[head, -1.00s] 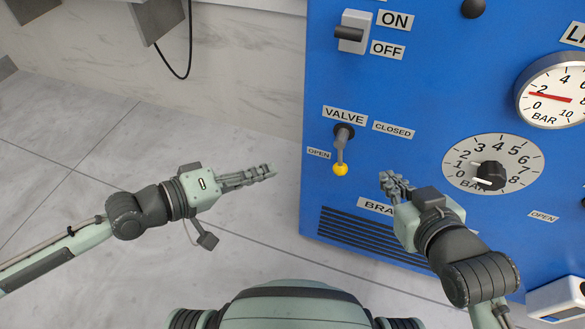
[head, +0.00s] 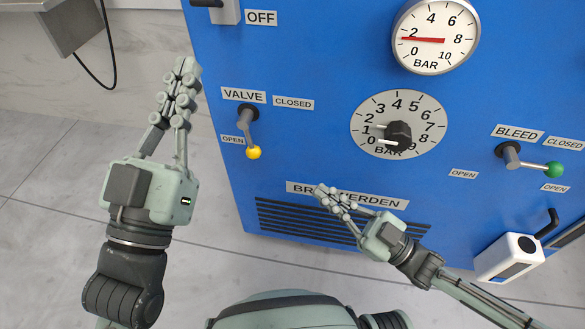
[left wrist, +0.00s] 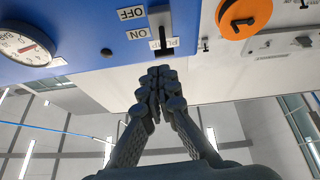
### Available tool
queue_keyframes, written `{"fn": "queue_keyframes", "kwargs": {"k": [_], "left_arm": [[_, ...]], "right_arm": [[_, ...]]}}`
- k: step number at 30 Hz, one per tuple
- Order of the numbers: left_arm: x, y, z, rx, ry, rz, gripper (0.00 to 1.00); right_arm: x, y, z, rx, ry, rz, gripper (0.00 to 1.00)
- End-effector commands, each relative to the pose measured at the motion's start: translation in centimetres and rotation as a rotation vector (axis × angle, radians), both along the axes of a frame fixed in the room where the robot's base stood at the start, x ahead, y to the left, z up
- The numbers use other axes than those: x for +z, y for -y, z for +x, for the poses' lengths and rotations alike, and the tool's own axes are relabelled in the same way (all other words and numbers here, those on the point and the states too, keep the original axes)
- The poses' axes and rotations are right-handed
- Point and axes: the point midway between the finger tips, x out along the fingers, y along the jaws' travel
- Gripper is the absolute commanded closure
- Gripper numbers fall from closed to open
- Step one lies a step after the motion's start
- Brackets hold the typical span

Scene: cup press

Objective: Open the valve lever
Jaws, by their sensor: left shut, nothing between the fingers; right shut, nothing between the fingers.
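The valve lever (head: 251,134) is a grey handle with a yellow ball tip on the blue panel. It hangs down, its tip a little right of the OPEN label (head: 232,140) and below the CLOSED label (head: 293,104). My left gripper (head: 187,66) is shut and empty, pointing up, to the left of the lever and apart from it in the head view. My right gripper (head: 320,190) is shut and empty, in front of the lower panel, below and right of the lever. The left wrist view shows the left fingers (left wrist: 162,72) together; the valve lever is not visible there.
The blue panel (head: 330,60) also carries a gauge (head: 436,36), a dial knob (head: 398,134) and a bleed lever with a green ball (head: 554,169). A white box (head: 510,258) stands at lower right. A power switch (left wrist: 161,42) shows in the left wrist view.

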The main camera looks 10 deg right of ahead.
Motion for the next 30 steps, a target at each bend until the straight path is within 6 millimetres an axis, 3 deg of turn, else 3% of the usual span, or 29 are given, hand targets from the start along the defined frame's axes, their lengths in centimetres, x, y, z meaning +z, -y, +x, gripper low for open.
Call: {"fn": "queue_keyframes", "kwargs": {"k": [5,17,24,30], "left_arm": [[0.2,-0.2,-0.1,0.01,0.009,0.005,1.0],[0.5,-0.2,-0.2,0.01,0.034,-0.005,1.0],[1.7,-0.8,-0.9,0.019,0.14,-0.041,1.0],[2.2,-1.0,-1.2,0.02,0.169,-0.051,1.0]], "right_arm": [[0.7,-1.2,0.9,0.007,0.008,0.008,1.0],[3.5,-7.3,5.8,0.005,0.01,0.008,1.0],[2.0,-9.2,8.0,0.004,0.006,0.007,1.0],[1.6,-9.7,8.5,0.005,0.004,0.004,1.0]]}}
